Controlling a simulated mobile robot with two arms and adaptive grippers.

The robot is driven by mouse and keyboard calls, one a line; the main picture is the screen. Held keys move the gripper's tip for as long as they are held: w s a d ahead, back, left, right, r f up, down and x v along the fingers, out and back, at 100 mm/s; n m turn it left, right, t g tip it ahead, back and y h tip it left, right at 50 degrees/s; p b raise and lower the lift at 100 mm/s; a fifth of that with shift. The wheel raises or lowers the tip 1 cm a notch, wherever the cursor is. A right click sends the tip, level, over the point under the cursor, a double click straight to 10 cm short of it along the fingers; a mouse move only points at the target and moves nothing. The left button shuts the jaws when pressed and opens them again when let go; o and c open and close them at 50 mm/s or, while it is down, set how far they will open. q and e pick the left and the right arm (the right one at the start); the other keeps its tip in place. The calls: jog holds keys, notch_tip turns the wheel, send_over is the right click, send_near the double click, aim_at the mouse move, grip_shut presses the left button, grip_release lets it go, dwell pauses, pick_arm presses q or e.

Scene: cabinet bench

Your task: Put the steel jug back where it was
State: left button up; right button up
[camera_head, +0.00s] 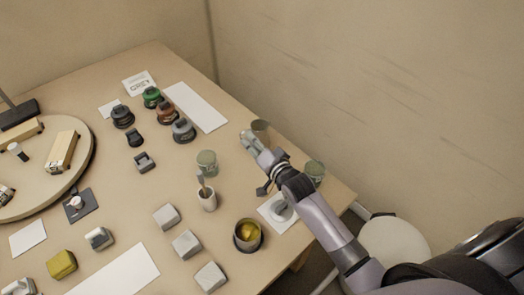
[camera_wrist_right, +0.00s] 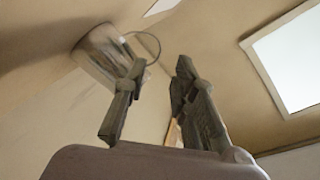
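The steel jug (camera_head: 261,130) stands near the table's back right edge, just beyond my right gripper (camera_head: 251,146). In the right wrist view the jug (camera_wrist_right: 103,55) is at upper left, with its thin loop handle turned toward the fingers. My right gripper (camera_wrist_right: 150,100) is open, with a clear gap between its fingers. The left finger overlaps the jug and handle in the picture; I cannot tell whether it touches. Part of the jug is hidden by the gripper in the head view. My left gripper is not in view.
Green-grey jars (camera_head: 207,162) and (camera_head: 314,170) stand either side of my arm. A cup with a utensil (camera_head: 207,199) and a pot with yellow contents (camera_head: 247,235) are nearer. A white sheet (camera_head: 196,107) lies bare at the back. A round board (camera_head: 40,185) is left.

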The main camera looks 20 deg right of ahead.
jog(key=a+v, duration=0.1)
jog(key=v, duration=0.5)
jog(key=shift+d, duration=0.5)
